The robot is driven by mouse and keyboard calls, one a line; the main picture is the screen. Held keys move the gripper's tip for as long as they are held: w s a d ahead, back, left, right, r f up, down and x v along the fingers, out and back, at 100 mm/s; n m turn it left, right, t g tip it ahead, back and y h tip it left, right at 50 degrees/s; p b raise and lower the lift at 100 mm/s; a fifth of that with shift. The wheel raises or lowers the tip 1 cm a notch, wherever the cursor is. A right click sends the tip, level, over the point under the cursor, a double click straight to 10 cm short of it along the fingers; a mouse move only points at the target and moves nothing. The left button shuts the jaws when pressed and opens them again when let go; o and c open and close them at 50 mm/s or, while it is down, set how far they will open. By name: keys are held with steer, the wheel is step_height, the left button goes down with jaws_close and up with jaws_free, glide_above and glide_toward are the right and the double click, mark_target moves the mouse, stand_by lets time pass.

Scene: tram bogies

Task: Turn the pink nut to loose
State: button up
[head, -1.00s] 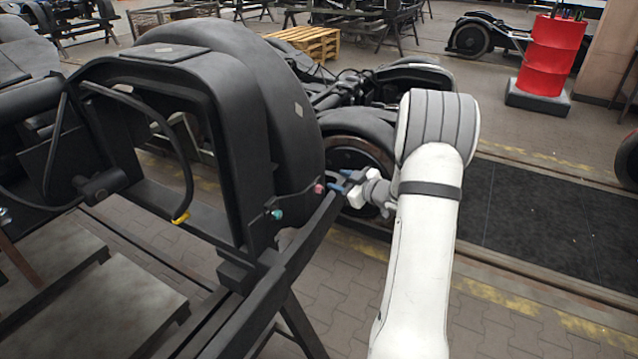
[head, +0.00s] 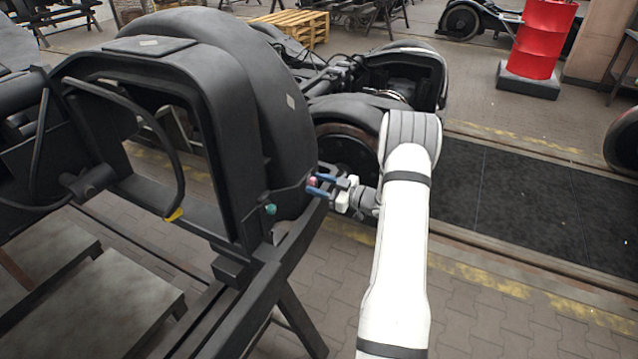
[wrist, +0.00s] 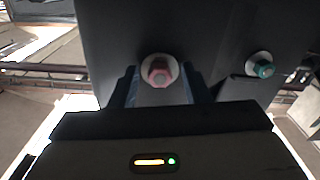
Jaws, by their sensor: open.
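The pink nut (head: 312,181) sits on the side of the dark bogie frame, near its lower right corner. In the wrist view the pink nut (wrist: 159,72) sits on a pale round washer, ahead of and between my finger tips. My gripper (head: 318,185) has blue-tipped fingers, which are open, one on either side of the nut in the picture. The wrist view shows the fingers (wrist: 159,88) spread left and right of the nut. Whether they touch it I cannot tell. A teal nut (head: 270,209) sits left of the pink one; it also shows in the wrist view (wrist: 260,66).
The black bogie frame (head: 190,110) rests on a dark trestle stand (head: 262,290). A yellow-tipped cable (head: 175,214) hangs in the frame's opening. A red barrel (head: 541,40) and a wooden pallet (head: 298,28) stand behind.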

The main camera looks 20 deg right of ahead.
steer(key=shift+w+a, duration=0.1)
steer(key=shift+c, duration=0.4)
jaws_close()
